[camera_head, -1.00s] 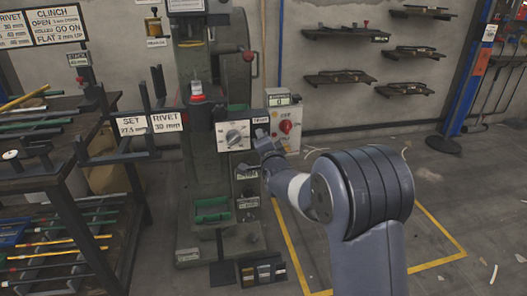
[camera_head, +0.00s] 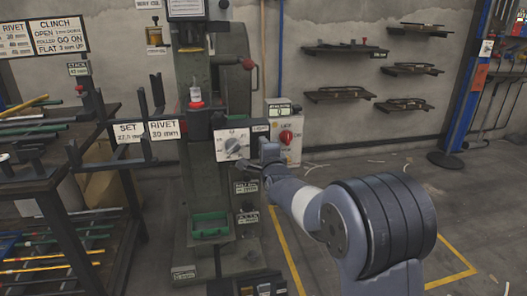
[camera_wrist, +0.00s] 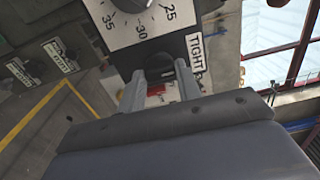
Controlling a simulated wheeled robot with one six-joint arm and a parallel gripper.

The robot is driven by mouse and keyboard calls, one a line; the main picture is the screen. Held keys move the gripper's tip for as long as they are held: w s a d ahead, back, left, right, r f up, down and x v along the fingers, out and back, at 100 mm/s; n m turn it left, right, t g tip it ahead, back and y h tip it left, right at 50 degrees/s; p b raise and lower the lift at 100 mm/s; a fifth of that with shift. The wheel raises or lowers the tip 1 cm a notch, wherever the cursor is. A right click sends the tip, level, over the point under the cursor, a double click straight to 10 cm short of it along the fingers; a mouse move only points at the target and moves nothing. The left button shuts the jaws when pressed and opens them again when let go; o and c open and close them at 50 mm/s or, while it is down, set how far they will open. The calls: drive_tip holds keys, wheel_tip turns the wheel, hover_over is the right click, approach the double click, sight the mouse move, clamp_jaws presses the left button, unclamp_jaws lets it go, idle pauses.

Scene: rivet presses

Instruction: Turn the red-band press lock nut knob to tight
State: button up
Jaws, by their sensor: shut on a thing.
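The press (camera_head: 207,190) has a red band near its middle. Its white dial panel (camera_head: 222,155) carries a grey pointer knob, and the panel's numbers show large in the wrist view (camera_wrist: 122,38). The lock nut knob (camera_wrist: 161,74) is a dark shape on the dark side of the dial box, beside the TIGHT label (camera_wrist: 195,52). My gripper (camera_wrist: 160,70) is shut on it, one finger to each side. The fingers hide much of the knob, so its turn angle cannot be told. In the head view my gripper (camera_head: 268,152) is just right of the dial panel.
A control box (camera_head: 288,138) with a red switch stands just behind and right of my gripper. A rack with rods (camera_head: 60,185) is at the left. Wall shelves (camera_head: 340,94) hang at the right. Floor right of the press is mostly clear.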

drive_tip(key=o, duration=1)
drive_tip(key=shift+s, duration=0.1)
drive_tip(key=p+v, duration=0.1)
drive_tip(key=v, duration=0.9)
drive_tip(key=shift+s+d+p, duration=0.15)
drive_tip(key=shift+s+p, duration=0.15)
drive_tip(key=shift+p, duration=0.05)
drive_tip(key=shift+w, duration=0.1)
drive_tip(key=b+x, duration=0.1)
drive_tip(key=x, duration=0.9)
drive_tip(key=shift+w+b, duration=0.35)
drive_tip(key=shift+s, duration=0.1)
